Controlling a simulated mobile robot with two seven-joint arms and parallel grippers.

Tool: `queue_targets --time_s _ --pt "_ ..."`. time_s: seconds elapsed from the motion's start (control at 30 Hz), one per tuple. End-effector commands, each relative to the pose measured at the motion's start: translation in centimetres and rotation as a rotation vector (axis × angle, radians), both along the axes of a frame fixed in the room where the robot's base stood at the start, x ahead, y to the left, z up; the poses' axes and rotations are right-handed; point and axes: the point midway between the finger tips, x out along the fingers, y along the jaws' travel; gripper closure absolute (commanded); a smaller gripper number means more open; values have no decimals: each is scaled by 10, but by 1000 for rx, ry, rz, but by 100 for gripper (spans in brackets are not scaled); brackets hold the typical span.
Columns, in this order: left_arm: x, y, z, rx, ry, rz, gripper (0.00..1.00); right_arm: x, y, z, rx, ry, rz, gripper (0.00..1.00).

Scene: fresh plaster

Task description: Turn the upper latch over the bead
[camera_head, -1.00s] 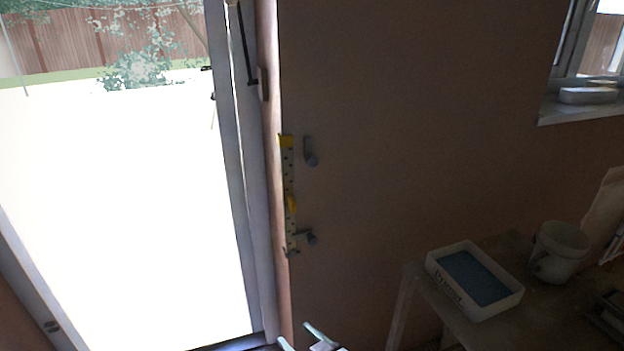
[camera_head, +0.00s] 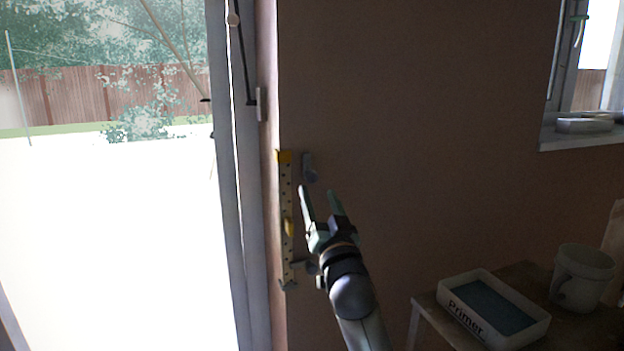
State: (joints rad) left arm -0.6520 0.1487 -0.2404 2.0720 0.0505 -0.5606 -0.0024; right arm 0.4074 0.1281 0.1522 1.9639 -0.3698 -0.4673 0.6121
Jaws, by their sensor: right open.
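The bead (camera_head: 285,200) is a pale perforated strip with yellow parts, upright along the wall corner beside the door frame. The upper latch (camera_head: 308,167) is a small grey piece on the wall just right of the bead's top; it hangs down beside the bead, not across it. The lower latch (camera_head: 304,268) is near the bead's foot, reaches toward the bead and is partly hidden by my right arm. My right gripper (camera_head: 319,190) is open and empty, fingers pointing up, below and slightly right of the upper latch. My left gripper is out of view.
A bench (camera_head: 428,306) at lower right carries a white tray marked Primer (camera_head: 535,331) and a white bucket (camera_head: 583,276). A window sill (camera_head: 580,137) is at upper right. The glazed door (camera_head: 110,250) fills the left. The wall right of the latches is clear.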

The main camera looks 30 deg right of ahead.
Motion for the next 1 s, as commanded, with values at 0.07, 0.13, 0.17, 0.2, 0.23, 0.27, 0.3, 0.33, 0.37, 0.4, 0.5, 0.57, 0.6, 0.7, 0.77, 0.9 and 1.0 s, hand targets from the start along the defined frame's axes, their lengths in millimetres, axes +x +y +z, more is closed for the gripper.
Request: queue_targets --time_s 0.07,0.13,0.17,0.2,0.23,0.27,0.3,0.33,0.37,0.4,0.5,0.57,0.6,0.7,0.77,0.9,1.0 --pt "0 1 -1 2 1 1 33 15 -5 7 -3 -1 0 36" --pt "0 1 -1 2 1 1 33 25 -9 12 -2 0 0 36" --pt "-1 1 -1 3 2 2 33 30 -10 13 -2 0 0 36" --pt "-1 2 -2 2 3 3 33 35 -12 15 -2 1 0 36" --pt "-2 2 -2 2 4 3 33 39 -14 17 -2 0 0 36" --pt "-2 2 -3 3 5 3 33 42 -15 18 -2 1 0 36" --pt "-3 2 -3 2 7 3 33 46 -16 19 -1 1 1 36" --pt "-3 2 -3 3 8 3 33 49 -17 21 -1 0 1 36" --pt "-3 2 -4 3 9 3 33 51 -18 21 -1 0 1 36" --pt "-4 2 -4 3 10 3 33 54 -19 22 -1 1 1 36" --pt "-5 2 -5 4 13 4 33 58 -20 24 -1 1 1 36" --pt "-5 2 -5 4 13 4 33 59 -21 24 -1 2 1 36" --pt "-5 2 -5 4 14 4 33 60 -21 24 -1 2 1 36" --pt "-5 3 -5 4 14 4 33 60 -21 24 -1 2 1 36" --pt "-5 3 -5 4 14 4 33 60 -21 24 -1 2 1 36" --pt "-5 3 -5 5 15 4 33 60 -21 24 -1 2 1 45" --pt "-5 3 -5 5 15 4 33 60 -21 24 -1 2 1 56"
